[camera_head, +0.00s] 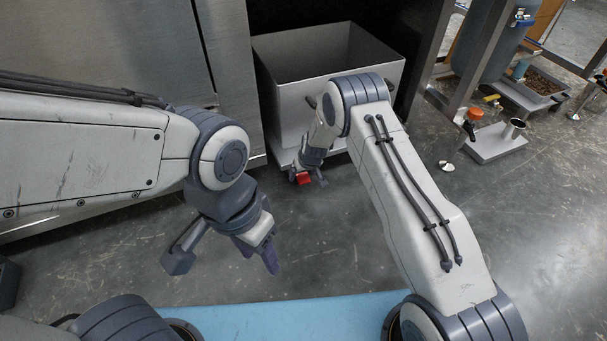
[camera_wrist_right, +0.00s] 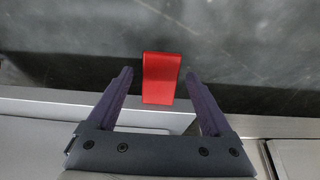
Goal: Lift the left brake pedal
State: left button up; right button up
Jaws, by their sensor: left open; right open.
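A red brake pedal (camera_head: 304,178) sits low at the front of a grey metal bin cart (camera_head: 330,95), near the floor. In the right wrist view the pedal (camera_wrist_right: 161,78) is a flat red plate jutting out from the cart's edge. My right gripper (camera_head: 309,177) is open, with its fingers on either side of the pedal; the right wrist view also shows my right gripper (camera_wrist_right: 159,75) with gaps on both sides. Contact underneath cannot be seen. My left gripper (camera_head: 257,254) is open and empty over the floor, away from the cart.
A steel cabinet (camera_head: 110,45) stands left of the cart. A blue surface (camera_head: 270,317) lies at the bottom. At the right are a low platform (camera_head: 496,143) and a tray (camera_head: 535,88) of brown pieces. The grey floor between is largely clear.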

grip_shut()
jog(key=shift+r+p, duration=0.2)
jog(key=shift+p, duration=0.2)
jog(key=p, duration=0.4)
jog(key=r+g+p, duration=0.1)
jog(key=p, duration=0.3)
jog(key=shift+w+a, duration=0.2)
jog(key=shift+a, duration=0.1)
jog(key=shift+f+g, duration=0.2)
jog(key=shift+g, duration=0.1)
jog(key=g+b, duration=0.1)
jog(key=b, duration=0.2)
jog(key=g+h+b, duration=0.1)
jog(key=b, duration=0.3)
jog(key=g+b, duration=0.1)
jog(key=b, duration=0.3)
jog(key=shift+w+r+h, duration=0.3)
jog(key=shift+r+g+b, duration=0.3)
jog(key=shift+b, duration=0.25)
jog(key=shift+s+r, duration=0.1)
jog(key=shift+r, duration=0.15)
